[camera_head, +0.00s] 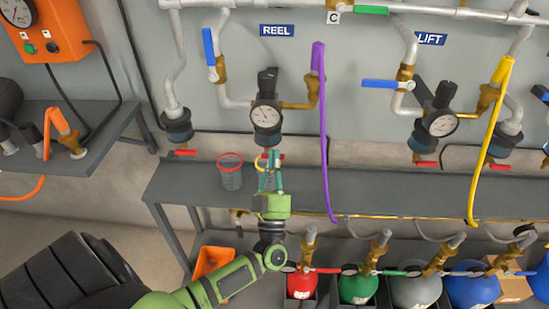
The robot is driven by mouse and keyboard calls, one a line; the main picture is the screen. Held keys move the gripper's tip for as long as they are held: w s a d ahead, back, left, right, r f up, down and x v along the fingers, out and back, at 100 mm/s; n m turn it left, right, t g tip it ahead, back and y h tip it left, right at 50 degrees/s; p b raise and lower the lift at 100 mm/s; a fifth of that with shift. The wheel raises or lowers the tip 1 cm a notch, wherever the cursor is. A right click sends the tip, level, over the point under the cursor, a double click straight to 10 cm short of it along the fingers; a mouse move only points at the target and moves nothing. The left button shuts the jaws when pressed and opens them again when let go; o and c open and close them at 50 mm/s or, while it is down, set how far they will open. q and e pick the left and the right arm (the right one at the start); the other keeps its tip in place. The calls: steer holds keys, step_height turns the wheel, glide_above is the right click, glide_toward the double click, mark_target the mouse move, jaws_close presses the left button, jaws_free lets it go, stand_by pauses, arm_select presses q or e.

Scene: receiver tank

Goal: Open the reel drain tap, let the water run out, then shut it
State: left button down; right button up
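The REEL sign (276,30) hangs on the wall above a dark regulator with a round gauge (266,115). My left gripper (270,160) points up just below this regulator, over the grey shelf. Its fingers cover the regulator's underside, so the reel drain tap is mostly hidden. A small yellow part (258,160) shows beside the fingers; I cannot tell whether it is the tap. Whether the fingers are open or touch anything is unclear. No running water is visible. My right gripper is out of view.
A clear cup with a red rim (230,172) stands on the shelf (390,193), left of my gripper. A purple hose (325,140) hangs to the right. Red-handled taps show at the left (186,152) and under the LIFT regulator (426,163). Coloured cylinders (358,289) stand below.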

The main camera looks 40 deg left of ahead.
arm_select(q)
steer(key=shift+f+m+p, duration=0.1)
steer(key=shift+m+p, duration=0.2)
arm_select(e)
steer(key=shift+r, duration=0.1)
arm_select(q)
steer(key=shift+m+h, duration=0.3)
steer(key=shift+m, duration=0.1)
steer(key=shift+t, duration=0.3)
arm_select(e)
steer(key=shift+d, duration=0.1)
arm_select(q)
steer(key=shift+f+m+h+p, duration=0.15)
steer(key=shift+m+h+p, duration=0.55)
steer(key=shift+m+h, duration=0.25)
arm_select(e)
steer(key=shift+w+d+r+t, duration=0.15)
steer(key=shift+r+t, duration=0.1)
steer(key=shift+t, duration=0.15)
